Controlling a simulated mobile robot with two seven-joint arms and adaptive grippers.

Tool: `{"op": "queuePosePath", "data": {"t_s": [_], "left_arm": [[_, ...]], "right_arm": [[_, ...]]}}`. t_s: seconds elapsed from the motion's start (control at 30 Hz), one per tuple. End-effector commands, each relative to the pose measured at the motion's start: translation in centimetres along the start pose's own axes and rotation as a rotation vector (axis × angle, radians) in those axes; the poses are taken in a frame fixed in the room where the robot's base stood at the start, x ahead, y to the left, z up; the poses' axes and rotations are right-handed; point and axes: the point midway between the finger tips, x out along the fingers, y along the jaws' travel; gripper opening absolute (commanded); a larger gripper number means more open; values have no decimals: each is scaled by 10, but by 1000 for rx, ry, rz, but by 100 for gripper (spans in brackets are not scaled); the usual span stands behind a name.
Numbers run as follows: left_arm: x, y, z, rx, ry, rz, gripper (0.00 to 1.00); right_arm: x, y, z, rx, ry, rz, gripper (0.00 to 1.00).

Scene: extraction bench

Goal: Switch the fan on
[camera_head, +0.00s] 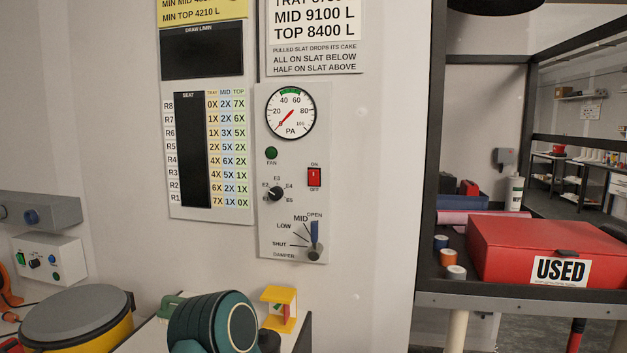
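A grey control panel (292,235) is fixed to the pale wall at the middle of the head view. Its red rocker switch (314,177) has ON printed above and OFF below; I cannot tell which way it is tilted. The round FAN lamp (271,153) to its left is dark green and looks unlit. The PA gauge (290,112) above has its red needle at the low end, lower left. Neither of my grippers is in view.
A teal ribbed object (212,322), a yellow stand (279,309) and a grey-lidded yellow drum (77,318) stand below. A red USED box (545,252) is right.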

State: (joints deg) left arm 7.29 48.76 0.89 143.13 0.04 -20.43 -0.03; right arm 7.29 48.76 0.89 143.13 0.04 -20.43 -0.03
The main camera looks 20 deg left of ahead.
Motion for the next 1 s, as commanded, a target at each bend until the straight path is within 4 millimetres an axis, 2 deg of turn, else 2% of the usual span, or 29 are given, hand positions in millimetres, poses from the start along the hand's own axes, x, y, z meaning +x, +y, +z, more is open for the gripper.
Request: {"op": "queuePosePath", "data": {"t_s": [0.2,0.23,0.3,0.37,1.0], "left_arm": [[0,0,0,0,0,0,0],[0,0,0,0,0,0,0],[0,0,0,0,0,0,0],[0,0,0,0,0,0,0],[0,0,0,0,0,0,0]], "right_arm": [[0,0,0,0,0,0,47],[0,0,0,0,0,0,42],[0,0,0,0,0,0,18],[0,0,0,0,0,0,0],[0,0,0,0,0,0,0]]}}
